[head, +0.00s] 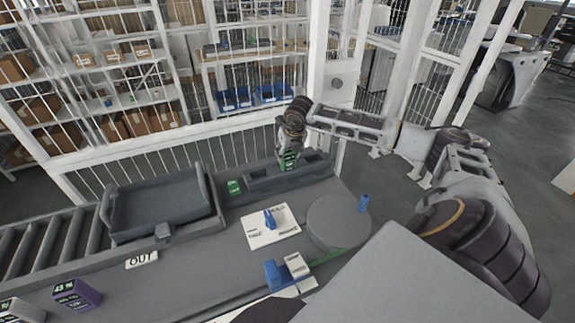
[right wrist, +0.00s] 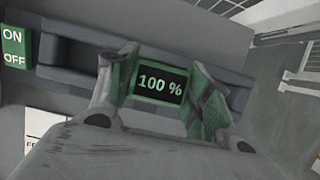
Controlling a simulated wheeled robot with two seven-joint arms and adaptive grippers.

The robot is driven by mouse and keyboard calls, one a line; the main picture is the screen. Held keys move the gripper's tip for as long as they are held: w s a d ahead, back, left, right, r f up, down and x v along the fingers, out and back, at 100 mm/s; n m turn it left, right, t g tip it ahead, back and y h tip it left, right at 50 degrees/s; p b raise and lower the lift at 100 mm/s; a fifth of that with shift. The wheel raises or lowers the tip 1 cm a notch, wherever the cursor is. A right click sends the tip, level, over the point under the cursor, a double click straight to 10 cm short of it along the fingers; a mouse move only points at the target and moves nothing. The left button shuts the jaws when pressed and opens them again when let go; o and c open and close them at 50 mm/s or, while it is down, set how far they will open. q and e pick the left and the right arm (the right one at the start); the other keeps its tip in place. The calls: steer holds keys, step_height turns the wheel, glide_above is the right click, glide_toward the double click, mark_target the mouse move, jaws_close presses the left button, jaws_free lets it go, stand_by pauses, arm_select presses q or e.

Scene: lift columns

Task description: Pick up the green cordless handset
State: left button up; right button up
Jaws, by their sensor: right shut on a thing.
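The green cordless handset (head: 288,160) is upright at the dark grey rack (head: 262,184) at the back of the bench. Its black screen reads 100 % in the right wrist view (right wrist: 162,86). My right gripper (head: 291,147) comes down on it from above, and its two fingers (right wrist: 160,95) are shut on the handset's sides. The fingers and palm hide part of the handset. I cannot tell whether its lower end sits in the rack or is clear of it. My left gripper is not in view.
A green ON/OFF box (head: 234,187) stands left of the rack. A grey tray (head: 155,206) lies on the left. A round grey disc (head: 338,222), a white board (head: 270,228) with a blue piece, and a purple block (head: 78,295) are nearer. A white mesh fence stands behind.

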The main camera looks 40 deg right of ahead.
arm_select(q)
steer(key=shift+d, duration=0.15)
arm_select(e)
steer(key=shift+r, duration=0.15)
steer(key=shift+w+r, duration=0.1)
steer(key=shift+r, duration=0.4)
step_height(320, 180, up, 8)
steer(key=shift+r+b, duration=0.15)
steer(key=shift+b, duration=0.5)
steer(key=shift+r, duration=0.25)
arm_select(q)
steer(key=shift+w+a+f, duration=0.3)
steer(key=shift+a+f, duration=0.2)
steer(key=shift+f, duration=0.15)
arm_select(e)
steer(key=shift+r, duration=0.1)
